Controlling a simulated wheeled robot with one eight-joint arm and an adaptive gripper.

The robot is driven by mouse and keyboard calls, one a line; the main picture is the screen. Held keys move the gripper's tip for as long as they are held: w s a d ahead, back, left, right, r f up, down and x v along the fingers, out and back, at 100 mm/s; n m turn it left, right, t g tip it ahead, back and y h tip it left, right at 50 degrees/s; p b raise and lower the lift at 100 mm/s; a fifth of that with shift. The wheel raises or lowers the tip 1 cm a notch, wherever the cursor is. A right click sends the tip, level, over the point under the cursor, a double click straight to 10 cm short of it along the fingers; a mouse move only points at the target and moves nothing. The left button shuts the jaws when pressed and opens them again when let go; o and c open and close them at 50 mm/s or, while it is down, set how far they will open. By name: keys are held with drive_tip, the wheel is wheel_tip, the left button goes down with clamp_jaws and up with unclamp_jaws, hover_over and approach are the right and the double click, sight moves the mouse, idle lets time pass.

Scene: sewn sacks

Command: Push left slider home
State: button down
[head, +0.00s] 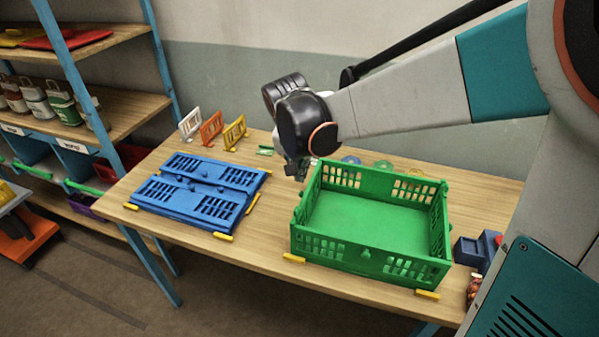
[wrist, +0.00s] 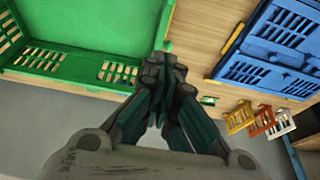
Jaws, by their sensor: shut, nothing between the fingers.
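The green crate (head: 370,266) stands open with its walls upright on the table's right half; it fills the left of the wrist view (wrist: 85,45). I cannot make out a left slider for certain; small green lugs show on the crate's left wall (head: 303,205). My gripper (head: 298,172) is shut and empty, above the table by the crate's back left corner. In the wrist view its fingertips (wrist: 165,68) are together, close to the crate's wall; whether they touch it is unclear.
A folded blue crate (head: 197,190) lies to the left, with a bare table strip (head: 262,225) between the crates. White, orange and yellow frames (head: 211,128) stand behind it. Yellow blocks (head: 293,258) sit at the crate corners. A dark blue box (head: 470,250) is at the right.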

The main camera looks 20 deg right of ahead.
drive_tip(key=shift+v, duration=1.2)
drive_tip(key=shift+s, duration=0.25)
